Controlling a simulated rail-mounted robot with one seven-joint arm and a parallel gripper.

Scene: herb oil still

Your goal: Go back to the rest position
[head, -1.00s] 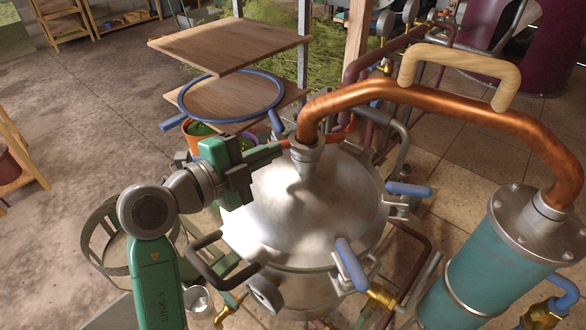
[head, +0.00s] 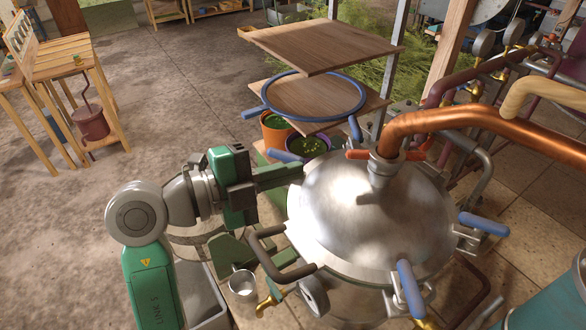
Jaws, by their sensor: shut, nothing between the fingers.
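My gripper (head: 296,172) is shut and empty, its dark fingers pointing right from the green and grey hand. It is at the left of the domed steel lid (head: 340,215) of the still, its tips overlapping the lid's left edge in the picture. I cannot tell how high above the lid they are. An orange handle (head: 358,155) at the foot of the copper pipe (head: 450,118) lies to the right of the fingertips, with a visible gap between. My green forearm rises from the bottom left.
Wooden shelves (head: 320,45) and a blue ring (head: 262,103) stand behind, above an orange pot (head: 274,132) and a purple pot (head: 308,148). A dark curved handle (head: 268,262) and a metal cup (head: 242,284) are below my gripper. Open floor (head: 180,95) lies at the left, before a wooden table (head: 58,60).

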